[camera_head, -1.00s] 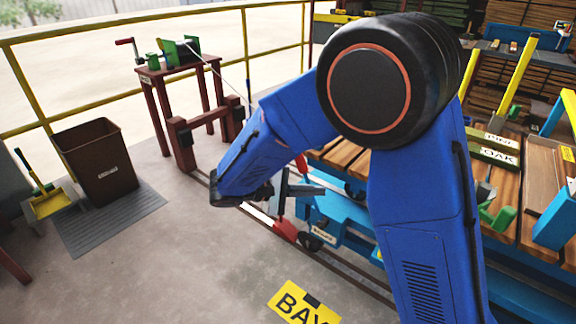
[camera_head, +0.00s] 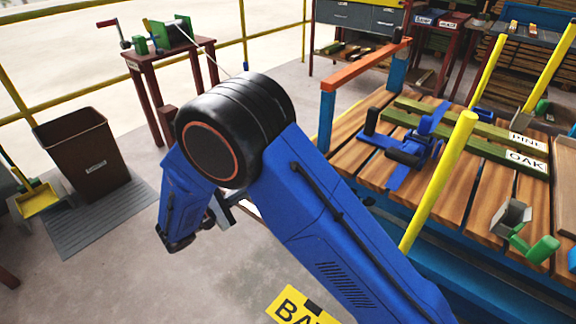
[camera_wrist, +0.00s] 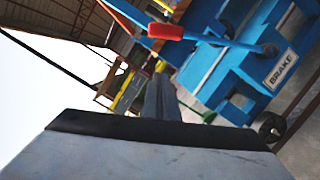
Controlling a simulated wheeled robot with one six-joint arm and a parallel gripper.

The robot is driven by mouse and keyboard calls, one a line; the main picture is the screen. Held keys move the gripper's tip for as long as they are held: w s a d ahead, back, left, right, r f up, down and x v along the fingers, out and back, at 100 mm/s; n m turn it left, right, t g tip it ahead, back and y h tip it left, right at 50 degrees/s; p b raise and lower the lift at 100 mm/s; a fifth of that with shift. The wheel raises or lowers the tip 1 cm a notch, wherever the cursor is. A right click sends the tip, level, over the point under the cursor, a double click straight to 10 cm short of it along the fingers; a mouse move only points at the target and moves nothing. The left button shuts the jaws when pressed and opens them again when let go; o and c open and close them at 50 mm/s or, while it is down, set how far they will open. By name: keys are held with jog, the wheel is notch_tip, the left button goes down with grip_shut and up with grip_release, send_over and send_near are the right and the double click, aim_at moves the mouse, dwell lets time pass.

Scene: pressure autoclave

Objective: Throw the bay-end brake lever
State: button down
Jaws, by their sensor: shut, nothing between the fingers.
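The brake lever shows in the wrist view as a red handle (camera_wrist: 165,31) on a rod that runs right to a pivot on the blue carriage (camera_wrist: 232,85). A white BRAKE label (camera_wrist: 283,68) is beside that pivot. In the head view my arm hides the lever. My gripper (camera_wrist: 160,78) is shut and empty in the wrist view, its dark fingers pointing toward the carriage. The red handle appears just above the fingertips in that picture, with no clear contact. In the head view my gripper (camera_head: 222,210) is partly hidden behind my arm.
The plank-topped carriage (camera_head: 480,215) with yellow posts (camera_head: 440,180) fills the right. A brown bin (camera_head: 85,155) stands on a grey mat at left. A red winch stand (camera_head: 172,55) is behind. Open floor lies at left and front.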

jog(key=shift+d, duration=0.1)
jog(key=w+d+r, duration=0.2)
jog(key=w+d, duration=0.2)
jog(key=d, duration=0.6)
jog(key=shift+d+r, duration=0.25)
jog(key=shift+r, duration=0.1)
jog(key=shift+d+r, duration=0.1)
